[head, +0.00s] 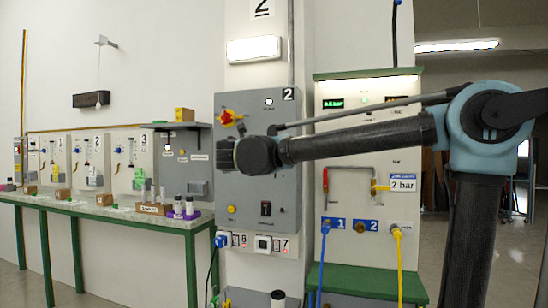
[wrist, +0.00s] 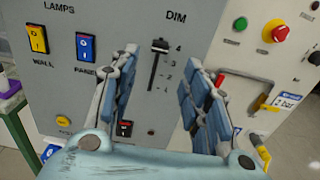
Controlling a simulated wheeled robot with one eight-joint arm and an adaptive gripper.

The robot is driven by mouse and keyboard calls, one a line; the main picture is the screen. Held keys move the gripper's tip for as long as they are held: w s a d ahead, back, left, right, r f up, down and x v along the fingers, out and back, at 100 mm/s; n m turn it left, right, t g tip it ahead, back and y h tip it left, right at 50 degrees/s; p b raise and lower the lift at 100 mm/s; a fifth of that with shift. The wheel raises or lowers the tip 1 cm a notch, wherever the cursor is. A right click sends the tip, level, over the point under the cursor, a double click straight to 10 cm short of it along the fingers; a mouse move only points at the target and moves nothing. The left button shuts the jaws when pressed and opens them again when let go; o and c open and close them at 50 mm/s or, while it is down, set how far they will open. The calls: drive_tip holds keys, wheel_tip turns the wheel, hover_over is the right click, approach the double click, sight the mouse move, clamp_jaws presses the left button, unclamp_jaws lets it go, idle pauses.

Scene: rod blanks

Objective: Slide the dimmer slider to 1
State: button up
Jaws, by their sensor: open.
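The dimmer slider has a black knob (wrist: 160,46) at the top of a vertical slot, level with the mark 4. The scale (wrist: 168,76) runs down the slot to lower numbers, under the label DIM. In the wrist view my gripper (wrist: 163,62) is open, with one finger left of the slot and one right of it. The knob shows between the fingertips, and I cannot tell whether either finger touches it. In the head view my gripper (head: 236,155) is in front of the grey cabinet (head: 285,185), and the slider is hidden there.
Left of the slider are a yellow WALL switch (wrist: 37,39) and a blue PANEL switch (wrist: 86,47). A yellow button (wrist: 64,121) and a black switch (wrist: 125,128) are lower. A red button (wrist: 274,31) and a yellow valve handle (wrist: 264,103) are on the pale panel at right.

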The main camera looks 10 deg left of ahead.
drive_tip(key=w, duration=1)
drive_tip(key=shift+w+d, duration=0.15)
drive_tip(key=shift+d, duration=0.25)
clamp_jaws()
